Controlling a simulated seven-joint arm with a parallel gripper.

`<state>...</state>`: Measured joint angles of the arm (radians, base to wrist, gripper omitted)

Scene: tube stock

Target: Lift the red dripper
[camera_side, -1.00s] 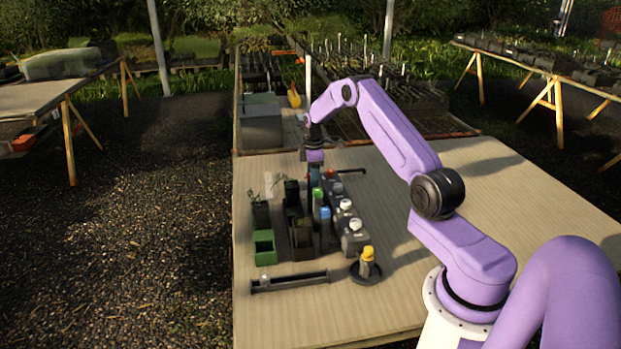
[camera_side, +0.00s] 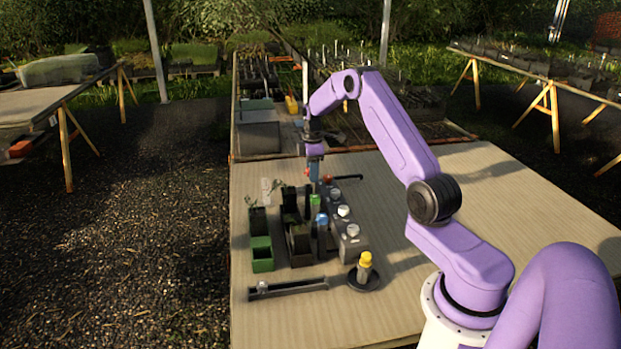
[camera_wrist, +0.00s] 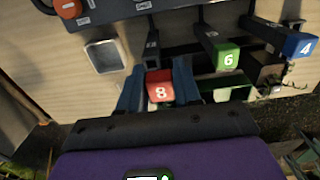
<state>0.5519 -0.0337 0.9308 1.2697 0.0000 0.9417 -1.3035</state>
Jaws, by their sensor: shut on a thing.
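My gripper (camera_wrist: 159,90) has its two blue fingers on either side of the red dripper (camera_wrist: 160,91), whose square red top is marked 8. The fingers are shut on that top. In the side view my gripper (camera_side: 314,172) is above the far end of the group of containers. The red dripper is hard to pick out there, and I cannot tell whether its lower end is clear of its holder. The green dripper (camera_wrist: 228,59), marked 6, and the blue dripper (camera_wrist: 300,46), marked 4, stand to its right in the wrist view.
The table's right side is clear.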

